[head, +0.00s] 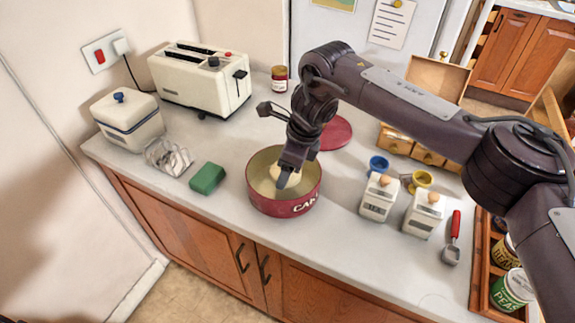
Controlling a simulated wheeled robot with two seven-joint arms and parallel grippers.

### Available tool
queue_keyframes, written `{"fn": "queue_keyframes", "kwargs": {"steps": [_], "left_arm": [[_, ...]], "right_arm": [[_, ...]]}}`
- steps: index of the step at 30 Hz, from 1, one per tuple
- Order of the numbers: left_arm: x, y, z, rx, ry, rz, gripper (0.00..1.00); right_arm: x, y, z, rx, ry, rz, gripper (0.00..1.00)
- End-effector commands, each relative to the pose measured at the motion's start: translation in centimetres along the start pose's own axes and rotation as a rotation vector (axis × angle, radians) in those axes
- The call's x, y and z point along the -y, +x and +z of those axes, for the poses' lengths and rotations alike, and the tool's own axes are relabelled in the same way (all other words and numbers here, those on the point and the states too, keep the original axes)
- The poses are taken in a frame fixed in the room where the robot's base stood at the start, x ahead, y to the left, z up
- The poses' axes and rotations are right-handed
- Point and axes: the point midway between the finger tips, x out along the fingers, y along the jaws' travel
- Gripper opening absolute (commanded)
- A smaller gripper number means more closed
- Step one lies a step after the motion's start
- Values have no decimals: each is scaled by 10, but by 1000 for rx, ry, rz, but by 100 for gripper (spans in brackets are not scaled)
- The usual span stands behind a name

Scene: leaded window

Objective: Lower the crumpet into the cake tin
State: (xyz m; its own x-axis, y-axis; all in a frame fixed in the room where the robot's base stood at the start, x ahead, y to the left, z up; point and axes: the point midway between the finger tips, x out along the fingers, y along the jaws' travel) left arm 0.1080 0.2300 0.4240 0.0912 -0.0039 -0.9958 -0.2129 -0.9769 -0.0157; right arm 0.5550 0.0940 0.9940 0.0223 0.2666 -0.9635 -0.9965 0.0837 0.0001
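The cake tin (262,200) is a round dark red tin with pale lettering and a cream inside, open at the top, on the grey worktop. The pale crumpet (295,174) shows within the tin's mouth, on both sides of my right gripper's near finger. My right gripper (286,177) points down into the tin and appears shut on the crumpet. The near finger covers part of the crumpet, and the far finger is hidden. I cannot tell whether the crumpet touches the tin's floor. My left gripper is not in view.
A green sponge (207,178) and a wire toast rack (168,158) lie left of the tin. A toaster (200,80) and bread bin (128,120) stand behind. A red round lid (336,133) lies behind right. White canisters (378,198) and blue and yellow cups stand right.

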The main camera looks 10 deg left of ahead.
Motion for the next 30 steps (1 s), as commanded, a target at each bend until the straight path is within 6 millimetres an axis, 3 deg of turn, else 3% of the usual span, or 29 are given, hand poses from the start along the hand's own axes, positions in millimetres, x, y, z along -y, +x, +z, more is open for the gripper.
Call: {"fn": "queue_keyframes", "kwargs": {"steps": [30], "left_arm": [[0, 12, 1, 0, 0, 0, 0]], "right_arm": [[0, 16, -4, 0, 0, 0, 42]]}}
